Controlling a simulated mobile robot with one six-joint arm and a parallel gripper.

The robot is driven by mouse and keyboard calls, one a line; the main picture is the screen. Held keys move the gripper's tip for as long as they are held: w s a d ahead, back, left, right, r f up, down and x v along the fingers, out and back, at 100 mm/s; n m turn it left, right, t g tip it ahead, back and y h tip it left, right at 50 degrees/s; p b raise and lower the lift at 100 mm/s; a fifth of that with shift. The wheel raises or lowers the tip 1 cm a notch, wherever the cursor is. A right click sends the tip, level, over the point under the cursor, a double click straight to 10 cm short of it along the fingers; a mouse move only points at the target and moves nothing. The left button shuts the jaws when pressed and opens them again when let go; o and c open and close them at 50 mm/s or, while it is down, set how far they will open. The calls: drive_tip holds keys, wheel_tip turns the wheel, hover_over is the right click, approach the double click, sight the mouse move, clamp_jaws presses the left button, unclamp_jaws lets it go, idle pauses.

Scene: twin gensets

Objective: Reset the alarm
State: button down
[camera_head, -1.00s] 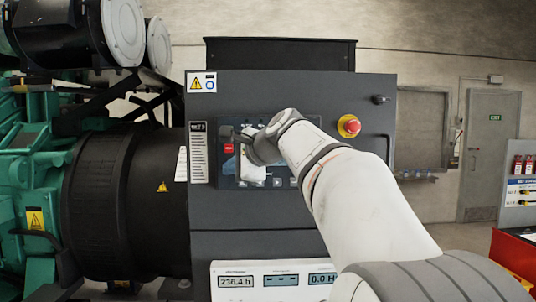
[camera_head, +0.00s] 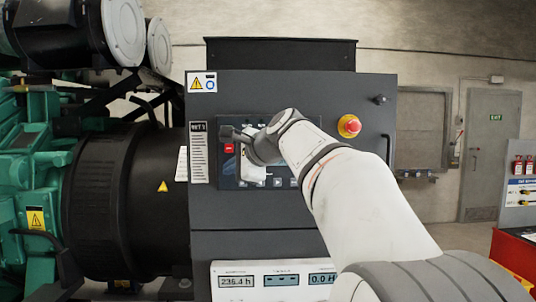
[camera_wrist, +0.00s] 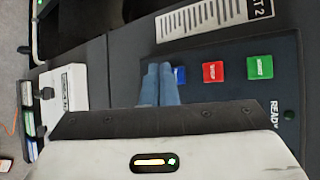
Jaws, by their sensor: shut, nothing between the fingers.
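The dark control panel (camera_head: 226,184) on the grey genset cabinet is partly covered by my arm in the head view. In the wrist view, a blue button (camera_wrist: 180,75), a red button (camera_wrist: 213,71) and a green button (camera_wrist: 260,67) sit in a row on this panel (camera_wrist: 225,52). My gripper (camera_wrist: 159,68) is shut, with its fingers together and nothing held. Its fingertips are right beside the blue button and cover part of it; I cannot tell whether they touch it. The red button also shows in the head view (camera_head: 229,148).
A red emergency stop (camera_head: 349,126) with a yellow collar projects from the cabinet, right of my arm. A white meter box (camera_head: 240,293) juts out below. The green engine (camera_head: 30,180) stands at the left. A red bench (camera_head: 515,250) is at the right.

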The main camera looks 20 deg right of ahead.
drive_tip(key=shift+w, duration=0.15)
drive_tip(key=shift+w+d, duration=0.15)
drive_tip(key=shift+w, duration=0.15)
drive_tip(key=shift+w+d+p, duration=0.15)
drive_tip(key=shift+w+p, duration=0.25)
drive_tip(key=shift+p, duration=0.1)
idle(0.8)
drive_tip(key=shift+s+a+b, duration=0.3)
drive_tip(key=shift+s, duration=0.6)
drive_tip(key=s+a+b, duration=0.1)
drive_tip(key=s+a, duration=0.1)
drive_tip(key=s, duration=0.3)
drive_tip(key=shift+s+b, duration=0.35)
drive_tip(key=shift+b, duration=0.05)
idle(0.4)
